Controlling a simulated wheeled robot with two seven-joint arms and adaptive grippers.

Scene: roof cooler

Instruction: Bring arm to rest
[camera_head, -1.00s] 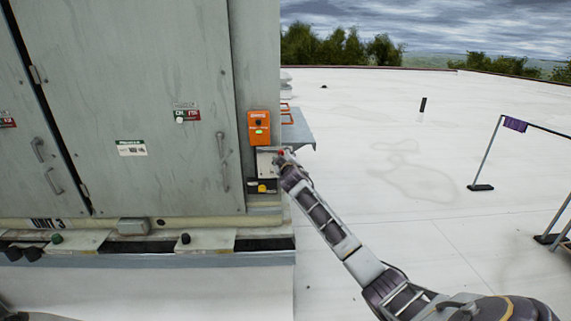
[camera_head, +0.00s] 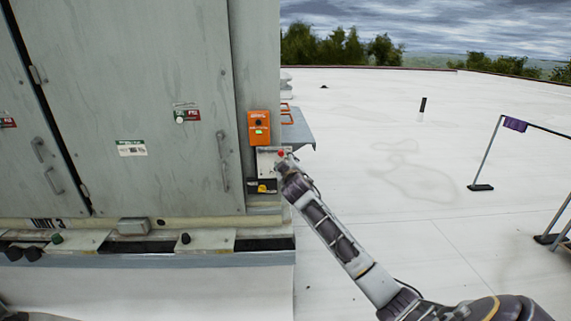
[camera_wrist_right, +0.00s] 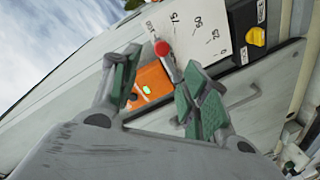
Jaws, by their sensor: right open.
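My right arm reaches up from the lower right in the head view. Its gripper (camera_head: 284,167) is small there, just in front of the white scale panel (camera_head: 266,161) on the cooler's corner. In the right wrist view the gripper (camera_wrist_right: 162,92) is open, its green-padded fingers apart with nothing held. Beyond the fingers are an orange box (camera_wrist_right: 152,82) with a green light and a lever with a red knob (camera_wrist_right: 162,48). The orange box (camera_head: 259,128) also shows in the head view, above the panel. My left gripper is not in view.
The grey cooler cabinet (camera_head: 120,100) fills the left side. A yellow switch (camera_head: 263,188) sits below the panel, and a grey shelf (camera_head: 298,128) juts out behind the corner. The white roof (camera_head: 400,200) is open to the right, with a rail stand (camera_head: 486,155) farther off.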

